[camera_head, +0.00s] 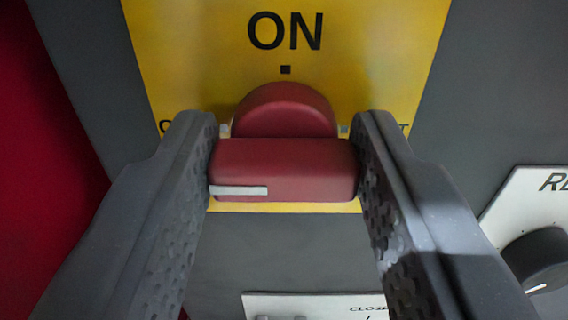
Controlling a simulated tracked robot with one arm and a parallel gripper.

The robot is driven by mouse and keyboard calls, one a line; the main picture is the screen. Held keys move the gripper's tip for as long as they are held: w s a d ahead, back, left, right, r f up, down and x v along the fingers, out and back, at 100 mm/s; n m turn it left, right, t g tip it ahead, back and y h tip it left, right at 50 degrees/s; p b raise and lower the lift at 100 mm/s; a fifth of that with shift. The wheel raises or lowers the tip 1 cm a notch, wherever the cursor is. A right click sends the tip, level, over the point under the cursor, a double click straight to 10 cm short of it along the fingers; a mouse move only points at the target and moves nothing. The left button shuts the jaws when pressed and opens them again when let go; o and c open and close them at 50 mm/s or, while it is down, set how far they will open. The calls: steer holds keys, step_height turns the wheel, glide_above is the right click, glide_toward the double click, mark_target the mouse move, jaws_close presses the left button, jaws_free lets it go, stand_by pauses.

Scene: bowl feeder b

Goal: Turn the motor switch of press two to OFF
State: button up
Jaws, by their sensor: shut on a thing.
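The motor switch is a red rotary knob (285,168) on a yellow plate (180,50). Its bar handle lies level across the picture, with a white pointer line on its left half, toward the left label. The plate reads ON at the top above a small black square. The left label shows only a letter like O and the right one only a final T; the fingers hide the rest. My gripper (284,172) is shut on the handle, one finger at each end of the bar.
The plate sits on a grey panel (480,90). A black knob (540,262) on a white plate is at the lower right, near my right finger. Another white label plate (290,305) is at the bottom. A red surface (40,190) is at the left.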

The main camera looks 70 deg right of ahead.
steer(key=shift+a+f, duration=0.1)
steer(key=shift+f, duration=0.05)
steer(key=o, duration=1)
steer(key=p+v, duration=0.3)
steer(key=v, duration=1)
steer(key=shift+s+a, duration=0.15)
steer(key=shift+a, duration=0.2)
steer(key=shift+s+f, duration=0.1)
